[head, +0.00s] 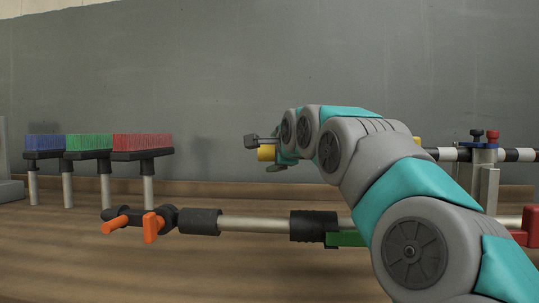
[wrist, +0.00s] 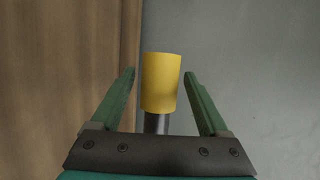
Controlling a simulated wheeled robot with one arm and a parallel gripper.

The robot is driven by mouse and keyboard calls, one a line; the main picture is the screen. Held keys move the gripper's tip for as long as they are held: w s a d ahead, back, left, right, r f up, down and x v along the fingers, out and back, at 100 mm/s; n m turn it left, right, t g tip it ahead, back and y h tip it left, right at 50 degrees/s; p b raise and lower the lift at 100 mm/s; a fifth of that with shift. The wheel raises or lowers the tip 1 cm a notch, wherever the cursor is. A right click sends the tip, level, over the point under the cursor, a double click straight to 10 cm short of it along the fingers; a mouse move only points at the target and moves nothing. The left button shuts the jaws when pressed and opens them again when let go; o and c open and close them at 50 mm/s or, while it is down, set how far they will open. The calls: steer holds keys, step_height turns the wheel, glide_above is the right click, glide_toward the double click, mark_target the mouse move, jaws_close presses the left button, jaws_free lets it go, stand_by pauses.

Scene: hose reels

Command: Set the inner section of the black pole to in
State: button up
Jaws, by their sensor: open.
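A yellow end cap (wrist: 161,82) on a grey rod (wrist: 157,124) stands between the fingers of my gripper (wrist: 159,73) in the wrist view. The fingers are open, with a gap on each side of the cap. In the head view the yellow cap (head: 266,153) shows at the far end of my arm. A black-and-white striped pole (head: 448,154) lies level at the right, with a yellow piece (head: 416,141) at its left end. My arm hides the stretch between cap and striped pole, so I cannot see how they join.
A blue clamp with red and black knobs (head: 484,148) holds the striped pole. In front runs a metal pole with black sleeves (head: 257,224) and orange levers (head: 151,228). Blue, green and red brushes (head: 142,143) stand on posts at the left. A grey wall is behind.

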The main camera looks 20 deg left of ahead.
steer(key=shift+x, duration=1.2)
jaws_close()
stand_by(0.6)
